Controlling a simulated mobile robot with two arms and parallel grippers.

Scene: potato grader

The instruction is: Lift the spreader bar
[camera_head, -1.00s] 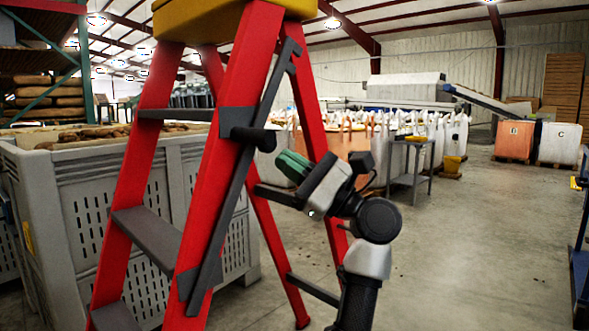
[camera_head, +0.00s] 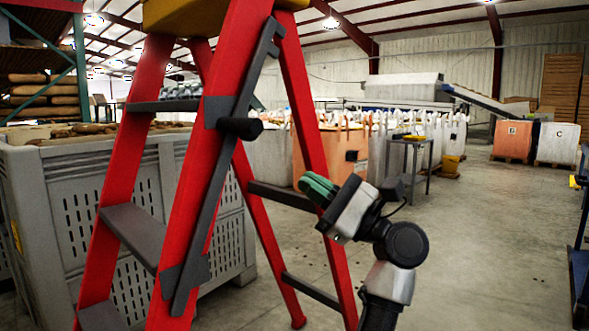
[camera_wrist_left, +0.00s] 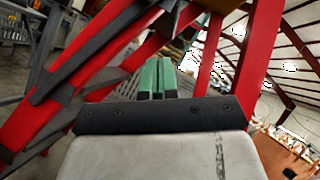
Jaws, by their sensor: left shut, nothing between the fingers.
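The spreader bar (camera_head: 222,165) is a dark grey bar lying along the near red leg of the stepladder (camera_head: 119,170). It slants from upper right to lower left, with a black peg handle (camera_head: 241,128) sticking out to the right. It also shows as a slanted dark bar in the left wrist view (camera_wrist_left: 98,52). My left gripper (camera_head: 316,189) has green fingers, shut and empty, to the right of the bar and below the peg, apart from both. In the left wrist view its fingers (camera_wrist_left: 157,78) point toward the ladder. My right gripper is not in view.
A grey slatted bin (camera_head: 95,165) of potatoes stands behind the ladder at left. A small grey table (camera_head: 412,142) and white bags stand behind. A blue frame (camera_head: 580,240) is at the right edge. Open concrete floor (camera_head: 490,235) lies on the right.

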